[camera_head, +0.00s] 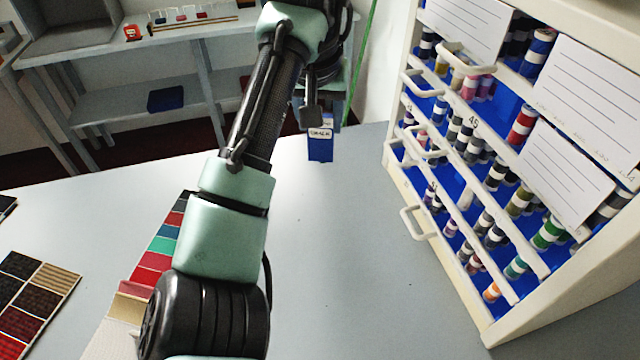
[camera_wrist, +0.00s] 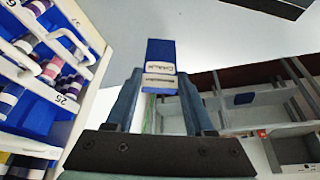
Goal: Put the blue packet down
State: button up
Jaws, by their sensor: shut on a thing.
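The blue packet (camera_head: 320,149) has a white label and hangs below my gripper (camera_head: 318,118), above the far part of the grey counter (camera_head: 330,240). In the wrist view the packet (camera_wrist: 161,56) stands out past the fingertips of my gripper (camera_wrist: 160,88), which is shut on its labelled end. The packet looks clear of the counter, but the gap is hard to judge. My arm hides part of the gripper in the head view.
A white rack (camera_head: 404,178) of thread spools stands at the right, with handles jutting out. A colour swatch strip (camera_head: 152,262) and a dark swatch card (camera_head: 30,300) lie at the left. Shelves (camera_head: 140,95) stand behind. The counter's middle is clear.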

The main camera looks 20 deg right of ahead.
notch_tip(320, 180, down, 9)
jog(key=shift+r, duration=0.2)
dwell(0.3)
jog(key=o, duration=1.3)
jog(key=shift+f, duration=0.1)
jog(key=v, duration=1.2)
